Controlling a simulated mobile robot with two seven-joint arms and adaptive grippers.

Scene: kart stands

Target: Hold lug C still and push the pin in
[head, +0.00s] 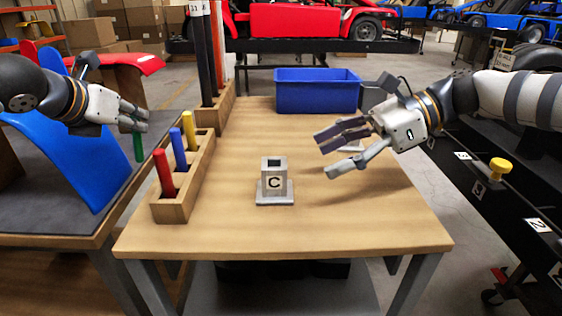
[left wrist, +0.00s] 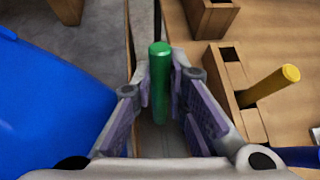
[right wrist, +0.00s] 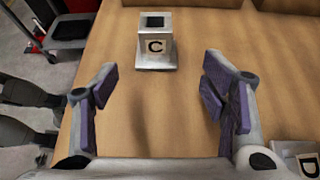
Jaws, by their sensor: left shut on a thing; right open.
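Lug C (head: 274,183) is a grey metal block with a square hole in its top and a flat base, standing upright on the wooden table. It also shows in the right wrist view (right wrist: 155,45), ahead of my open fingers and apart from them. My right gripper (head: 333,155) is open and empty, to the right of lug C above the table. My left gripper (head: 140,124) is shut on a green pin (left wrist: 159,75), held left of the pin rack. The green pin's lower end shows below the fingers in the head view (head: 138,147).
A wooden rack (head: 172,208) on the table's left edge holds red (head: 164,172), blue (head: 178,148) and yellow (head: 189,130) pins. A blue bin (head: 317,92) stands at the back. A block marked D (right wrist: 305,162) shows partly in the right wrist view. The table front is clear.

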